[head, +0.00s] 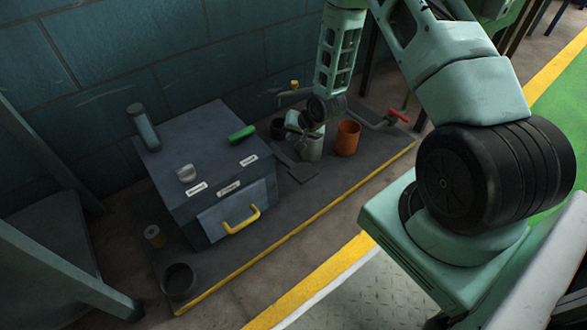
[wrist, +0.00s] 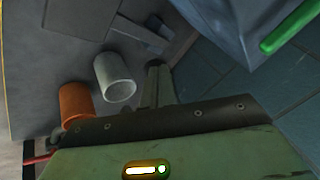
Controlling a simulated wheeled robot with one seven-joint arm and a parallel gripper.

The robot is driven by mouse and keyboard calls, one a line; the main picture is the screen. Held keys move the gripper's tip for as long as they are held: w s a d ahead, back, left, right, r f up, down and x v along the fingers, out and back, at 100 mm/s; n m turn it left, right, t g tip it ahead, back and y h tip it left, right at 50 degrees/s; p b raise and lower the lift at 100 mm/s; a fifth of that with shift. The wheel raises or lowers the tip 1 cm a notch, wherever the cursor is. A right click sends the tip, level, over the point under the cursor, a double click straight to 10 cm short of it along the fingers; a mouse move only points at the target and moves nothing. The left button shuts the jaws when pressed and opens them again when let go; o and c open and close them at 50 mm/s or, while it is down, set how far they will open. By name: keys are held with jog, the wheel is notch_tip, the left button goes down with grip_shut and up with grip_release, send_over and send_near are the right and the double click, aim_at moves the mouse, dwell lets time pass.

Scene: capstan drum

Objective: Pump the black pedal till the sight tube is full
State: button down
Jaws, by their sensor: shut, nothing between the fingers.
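A dark flat pedal-like plate (head: 302,174) lies low on the platform, to the right of the grey box; its hinged part also shows in the wrist view (wrist: 145,36). Its colour reads dark grey to black. An upright cylinder (head: 147,130) at the box's back left corner looks like the sight tube; its fill level cannot be made out. My gripper (head: 298,128) is shut and empty, behind and above the plate, close to a pale grey cup (head: 311,148). In the wrist view, the fingertips (wrist: 158,82) are beside that cup.
The grey box (head: 205,160) carries a knob (head: 186,173), a green handle (head: 242,133) and a yellow drawer handle (head: 243,222). An orange cup (head: 347,138) and a red-handled crank (head: 398,115) stand right. A dark cup (head: 179,281) sits at the near left corner.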

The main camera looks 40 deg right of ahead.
jog(key=b, duration=0.7)
send_over(296, 166)
jog(key=f, duration=0.8)
jog(key=shift+w+d, duration=0.1)
jog(key=shift+w, duration=0.1)
jog(key=shift+s+f, duration=0.1)
jog(key=shift+f, duration=0.2)
dwell(1.0)
jog(key=shift+f, duration=0.4)
